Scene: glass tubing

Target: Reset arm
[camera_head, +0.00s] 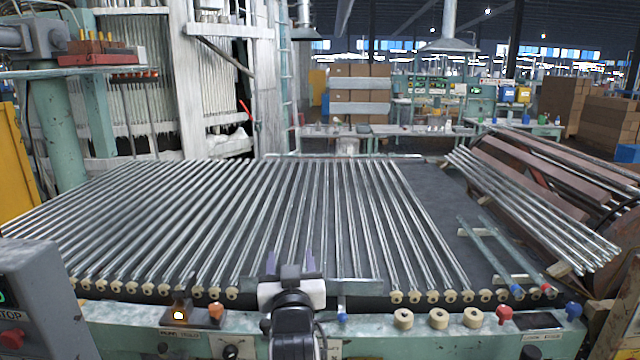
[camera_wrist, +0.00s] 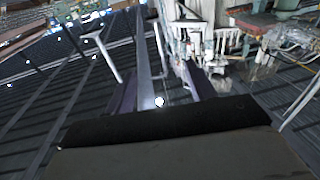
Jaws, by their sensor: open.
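My gripper (camera_head: 291,262) is at the front edge of the tubing table, low in the middle of the head view. Its two purple fingers point away over the tubes and stand apart, with nothing seen between them. In the wrist view the fingers (camera_wrist: 160,97) are also spread and empty, with the hall behind them tilted. Long glass tubes (camera_head: 190,215) lie side by side across the dark table (camera_head: 428,190). My gripper and wrist hide the front ends of several tubes. I cannot tell whether the gripper touches any of them.
Cork rings (camera_head: 438,317) and a red knob (camera_head: 504,313) stand on the green front rail. A control box (camera_head: 35,290) is at the front left. Stacked tubes (camera_head: 535,205) lie on the right. The table is bare right of centre.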

